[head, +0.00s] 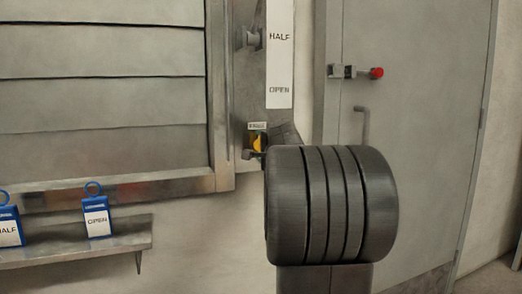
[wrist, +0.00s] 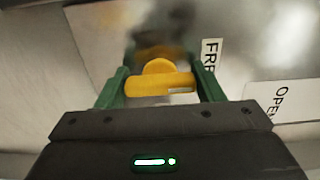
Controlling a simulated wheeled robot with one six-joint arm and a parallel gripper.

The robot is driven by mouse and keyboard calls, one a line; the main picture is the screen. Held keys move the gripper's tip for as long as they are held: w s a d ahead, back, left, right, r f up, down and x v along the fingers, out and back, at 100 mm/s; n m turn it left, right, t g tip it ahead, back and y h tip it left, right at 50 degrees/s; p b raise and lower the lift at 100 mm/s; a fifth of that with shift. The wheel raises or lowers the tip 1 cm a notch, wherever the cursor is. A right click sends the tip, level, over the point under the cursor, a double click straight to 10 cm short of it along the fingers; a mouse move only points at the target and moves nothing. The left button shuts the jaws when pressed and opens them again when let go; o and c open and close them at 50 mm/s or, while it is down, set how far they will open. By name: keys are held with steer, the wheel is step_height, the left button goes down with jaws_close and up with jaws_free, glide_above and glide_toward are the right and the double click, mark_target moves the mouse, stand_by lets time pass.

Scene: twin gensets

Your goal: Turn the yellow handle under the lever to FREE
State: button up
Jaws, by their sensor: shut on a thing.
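The yellow handle (wrist: 160,84) shows in the wrist view between the two green fingers of my gripper (wrist: 161,88). The fingers are shut on it, one at each end of its bar. The handle's bar lies across the picture, nearly level. A white label reading "FRE" (wrist: 210,54), partly covered, sits just right of the handle. In the head view the yellow handle (head: 258,142) is small, on the post below the white scale strip (head: 280,60). My dark arm covers the area right below it, and my fingers are hard to make out there. The lever is not clearly seen.
A louvred panel (head: 100,90) fills the left. Below it, a shelf (head: 120,237) holds blue padlocks tagged HALF (head: 9,228) and OPEN (head: 97,219). A grey door (head: 425,130) with a red-ended bolt (head: 376,73) stands to the right. The strip is marked HALF and OPEN.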

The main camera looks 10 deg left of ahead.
stand_by(0.4)
steer(key=o, duration=1)
steer(key=v, duration=1.3)
steer(key=shift+s+d, duration=0.25)
steer(key=shift+s, duration=0.05)
steer(key=x, duration=1.4)
steer(key=shift+s, duration=0.1)
